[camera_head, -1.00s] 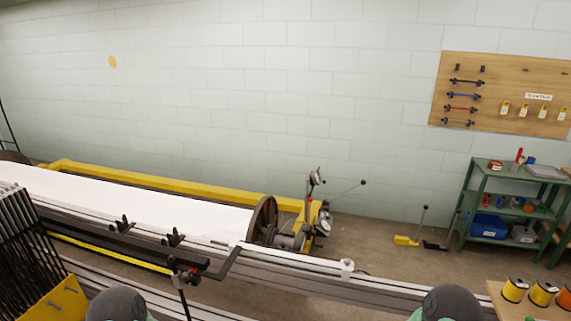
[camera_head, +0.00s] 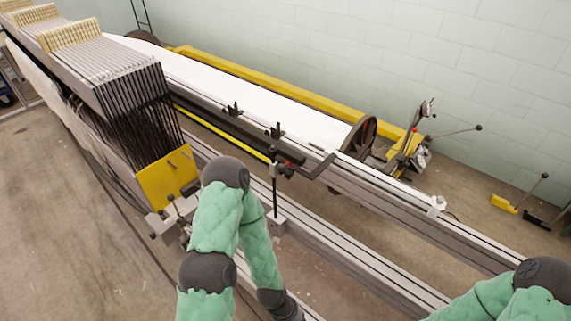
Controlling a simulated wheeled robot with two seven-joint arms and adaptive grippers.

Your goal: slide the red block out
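A small reddish piece (camera_head: 287,171) shows at the near end of the black bar beside the long white sheet. It is too small to tell whether it is the red block. My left arm reaches up from the bottom, bends at a dark joint and runs down again past the bottom edge. My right arm shows only a bent green part at the lower right corner. Neither gripper is in view.
The loom's dark frames (camera_head: 140,85) and yellow end plate (camera_head: 168,178) stand left of my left arm. Long grey rails (camera_head: 400,215) run diagonally to the lower right. A spoked wheel (camera_head: 359,136) and levers stand behind. Bare floor (camera_head: 70,220) lies at left.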

